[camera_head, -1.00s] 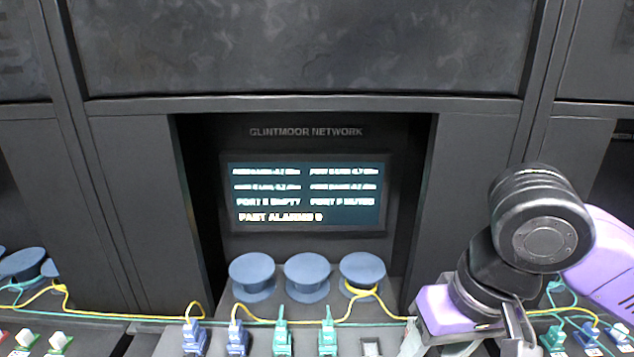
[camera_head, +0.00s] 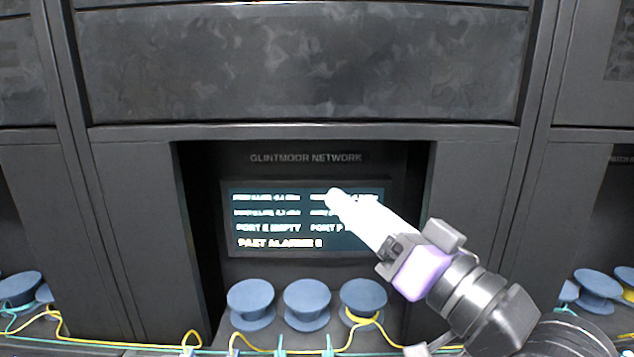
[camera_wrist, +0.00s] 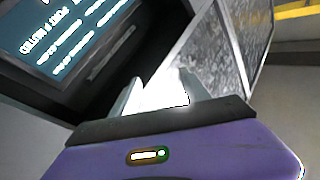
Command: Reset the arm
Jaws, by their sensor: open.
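My gripper (camera_head: 412,248) is raised at the right of centre in the head view, pointing up and left in front of the lower right of the screen. A bright white elongated shape (camera_head: 370,221) extends from its front; I cannot tell whether it is light or a solid part. In the wrist view, the gripper (camera_wrist: 162,92) shows two grey fingers spread apart, with white glare between them. The gripper is open. My purple wrist housing fills the lower part of that view.
A screen (camera_head: 275,221) sits in a dark recess. Below it stand three blue spools, the right one (camera_head: 363,296) wound with yellow fibre. Yellow and teal fibres run along the bottom edge. More spools (camera_head: 598,286) stand at far right. Dark cabinet panels (camera_head: 300,65) rise above.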

